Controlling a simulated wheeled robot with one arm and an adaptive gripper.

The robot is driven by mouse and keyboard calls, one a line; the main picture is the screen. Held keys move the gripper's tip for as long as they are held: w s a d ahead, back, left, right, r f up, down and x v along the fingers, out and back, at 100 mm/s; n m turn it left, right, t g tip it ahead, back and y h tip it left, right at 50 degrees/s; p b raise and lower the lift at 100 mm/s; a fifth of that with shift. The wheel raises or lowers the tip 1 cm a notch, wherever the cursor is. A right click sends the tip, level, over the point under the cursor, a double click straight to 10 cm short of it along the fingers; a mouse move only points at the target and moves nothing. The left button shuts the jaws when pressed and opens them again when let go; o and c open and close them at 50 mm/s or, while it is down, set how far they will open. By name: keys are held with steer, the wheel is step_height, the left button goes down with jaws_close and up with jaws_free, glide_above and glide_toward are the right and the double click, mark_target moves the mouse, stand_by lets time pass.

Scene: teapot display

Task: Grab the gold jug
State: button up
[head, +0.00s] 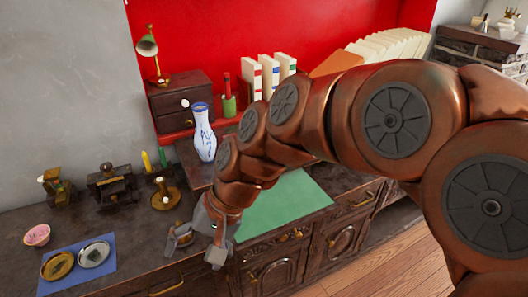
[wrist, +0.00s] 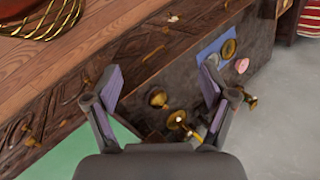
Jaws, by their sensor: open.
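The gold jug (wrist: 157,97) appears in the wrist view as a small, round gold shape on the dark counter, near its front edge. It lies between my spread fingers in that view, with no visible contact. In the head view, what seems to be the jug (head: 183,229) is mostly hidden by a finger, so its handle and spout cannot be made out. My gripper (head: 194,251) is open and points down at the counter's front part; it also shows in the wrist view (wrist: 161,76), with nothing held.
A gold candle holder (head: 165,197) stands just behind the jug. A blue mat (head: 103,279) with two round plates and a pink bowl (head: 37,235) are at left. A blue-white vase (head: 204,133) stands behind. A green sheet (head: 285,207) lies right of my gripper.

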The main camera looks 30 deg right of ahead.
steer(key=w+m+t+y+b, duration=0.3)
steer(key=w+m+b, duration=0.1)
steer(key=w, duration=0.5)
steer(key=w+d+r+m+t+y+b, duration=0.1)
steer(key=w+d+m+t+b, duration=0.55)
steer(key=w+d+m, duration=0.4)
steer(key=w+d+f+m+t+h+b, duration=0.2)
steer(key=d+m, duration=0.3)
steer(key=d, duration=0.4)
steer(key=w+d+f+m+t+h+b, duration=0.2)
steer(key=w+d+m+t+h+b, duration=0.1)
steer(key=d, duration=0.7)
steer(key=w+d+f+m+t+h+b, duration=0.2)
steer(key=w+d+m+h+b, duration=0.1)
steer(key=d+m, duration=0.5)
steer(key=shift+w+d+f+b, duration=0.15)
steer(key=shift+d+b, duration=0.3)
steer(key=shift+d, duration=0.8)
steer(key=shift+w+d+h, duration=0.1)
steer(key=shift+d+h, duration=0.1)
steer(key=shift+h, duration=0.2)
steer(key=shift+w+a, duration=0.2)
steer(key=shift+w, duration=0.85)
steer(key=w, duration=0.1)
steer(key=w+b, duration=0.1)
steer(key=w, duration=0.1)
steer(key=w+a+f+b, duration=0.1)
steer(key=shift+w, duration=0.25)
steer(key=shift+w+r, duration=0.25)
steer(key=shift+w, duration=0.15)
